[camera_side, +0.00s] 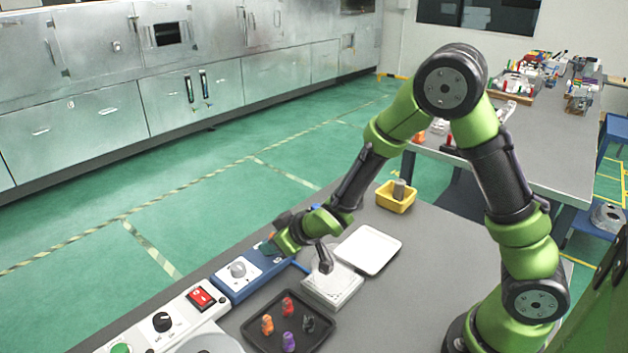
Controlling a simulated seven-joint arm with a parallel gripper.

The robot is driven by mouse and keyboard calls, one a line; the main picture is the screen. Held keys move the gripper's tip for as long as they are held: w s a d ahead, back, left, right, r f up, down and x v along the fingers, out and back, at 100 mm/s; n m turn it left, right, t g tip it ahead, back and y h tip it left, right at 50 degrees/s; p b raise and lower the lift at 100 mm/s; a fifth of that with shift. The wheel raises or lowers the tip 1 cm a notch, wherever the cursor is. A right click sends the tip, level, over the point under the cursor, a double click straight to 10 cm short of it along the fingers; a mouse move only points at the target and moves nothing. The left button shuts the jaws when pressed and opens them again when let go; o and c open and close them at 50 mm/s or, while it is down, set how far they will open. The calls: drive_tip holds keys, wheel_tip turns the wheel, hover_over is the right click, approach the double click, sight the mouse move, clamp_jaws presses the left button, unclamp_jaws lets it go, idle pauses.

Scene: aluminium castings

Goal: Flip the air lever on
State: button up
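A blue box (250,275) with a light top panel and a round grey knob (238,269) stands left of centre on the grey bench. I cannot make out a separate air lever or its position. My gripper (325,262) is at the end of the green and black arm, apparently pointing down over a white block (334,287), to the right of the blue box. The wrist is over the right end of the box and hides part of it. The fingertips are small and dark, so whether they are open, or touching the block, is unclear.
A black tray (262,337) holds several small coloured pieces. A white tray (368,249) and a yellow bin (396,199) with a grey part lie beyond the block. A control panel (165,322) with a red switch (201,298) is at lower left. Bare bench lies right of the trays.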

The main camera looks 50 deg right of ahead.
drive_tip(key=shift+o, duration=1.1)
drive_tip(key=shift+s+f, duration=0.1)
drive_tip(key=shift+r, duration=0.2)
drive_tip(key=shift+s+r, duration=0.15)
drive_tip(key=shift+r, duration=0.1)
drive_tip(key=v, duration=1.1)
drive_tip(key=shift+s, duration=0.15)
